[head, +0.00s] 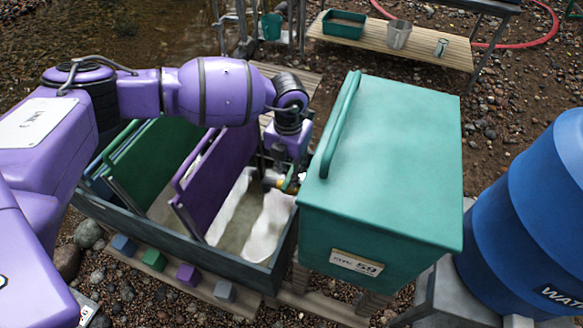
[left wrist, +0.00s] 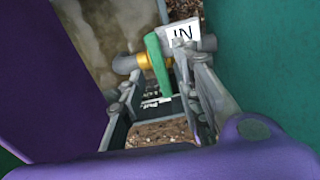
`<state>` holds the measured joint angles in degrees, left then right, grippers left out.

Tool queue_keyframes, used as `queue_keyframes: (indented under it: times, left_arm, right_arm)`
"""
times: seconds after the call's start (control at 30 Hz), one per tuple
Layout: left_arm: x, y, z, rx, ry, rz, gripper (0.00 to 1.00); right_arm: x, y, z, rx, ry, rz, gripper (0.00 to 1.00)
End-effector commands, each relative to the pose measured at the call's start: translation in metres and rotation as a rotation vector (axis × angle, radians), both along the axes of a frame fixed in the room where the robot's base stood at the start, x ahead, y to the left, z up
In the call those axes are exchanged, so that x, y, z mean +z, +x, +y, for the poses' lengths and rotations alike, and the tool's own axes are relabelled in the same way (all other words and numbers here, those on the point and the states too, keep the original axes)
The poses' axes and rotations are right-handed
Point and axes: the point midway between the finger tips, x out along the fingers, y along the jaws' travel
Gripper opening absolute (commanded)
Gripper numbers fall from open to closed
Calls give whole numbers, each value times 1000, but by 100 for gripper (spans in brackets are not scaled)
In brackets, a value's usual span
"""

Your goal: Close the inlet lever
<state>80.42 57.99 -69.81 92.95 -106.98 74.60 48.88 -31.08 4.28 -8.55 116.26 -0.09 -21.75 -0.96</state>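The inlet lever (left wrist: 158,66) is a green handle on a brass and grey pipe valve (left wrist: 145,62), beside a white tag reading "IN" (left wrist: 183,33). In the head view the lever (head: 290,182) shows small, between the trough and the teal box. My left gripper (left wrist: 160,78) is open, its two grey fingers apart. The lever's free end lies in the gap between the fingers; I see no clear contact. In the head view the left gripper (head: 277,172) points down at the valve, its fingertips partly hidden. My right gripper is not in view.
The teal box (head: 400,160) with a raised handle stands close on the right. The trough (head: 190,243) with purple (head: 217,180) and green (head: 155,155) panels is close on the left. A blue barrel (head: 530,215) stands farther right. A wooden bench (head: 440,50) holds containers behind.

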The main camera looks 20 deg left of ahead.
Motion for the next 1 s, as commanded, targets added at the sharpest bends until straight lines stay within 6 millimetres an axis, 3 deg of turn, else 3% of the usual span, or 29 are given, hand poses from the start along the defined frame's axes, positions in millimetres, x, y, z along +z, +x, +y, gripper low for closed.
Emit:
queue_keyframes:
  times: [0.3,0.5,1.0]
  left_arm:
    - [69,1,0,-3,0,-4,31]
    - [95,0,0,-3,1,-2,31]
    - [102,0,0,-3,1,-1,31]
  right_arm:
    - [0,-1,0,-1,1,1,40]
    - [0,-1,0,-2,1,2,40]
    - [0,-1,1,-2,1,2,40]
